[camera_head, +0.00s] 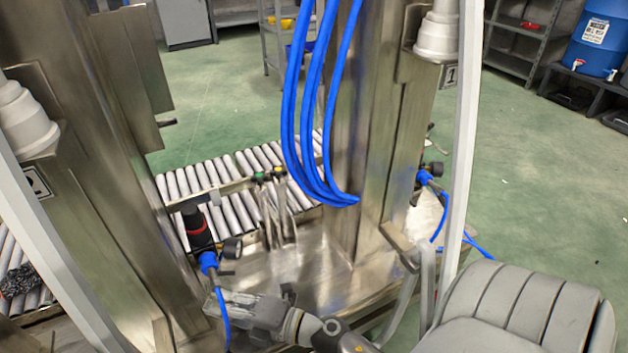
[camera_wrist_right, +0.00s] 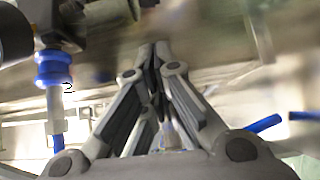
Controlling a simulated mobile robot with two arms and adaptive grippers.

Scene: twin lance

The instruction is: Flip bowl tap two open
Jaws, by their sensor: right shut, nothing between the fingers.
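A regulator (camera_head: 195,225) with a black top and red ring stands at the left post, with a round gauge (camera_head: 232,248) beside it. Below it is a blue fitting (camera_head: 208,262) with a blue hose running down. In the right wrist view the blue fitting (camera_wrist_right: 54,68) is at the left, with a pale piece and hose under it. A small dark curved part (camera_wrist_right: 67,87) beside it is too small to identify. My right gripper (camera_head: 212,303) is shut and empty, just below the blue fitting in the head view. Its fingertips (camera_wrist_right: 157,50) meet right of the fitting. My left gripper is out of view.
A second blue fitting with a gauge (camera_head: 434,168) is on the right post. Blue hoses (camera_head: 310,130) hang in the middle. Two upright levers (camera_head: 270,210) stand behind my gripper, before a roller conveyor (camera_head: 185,182). A grey ribbed seat-like part (camera_head: 530,300) fills the lower right.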

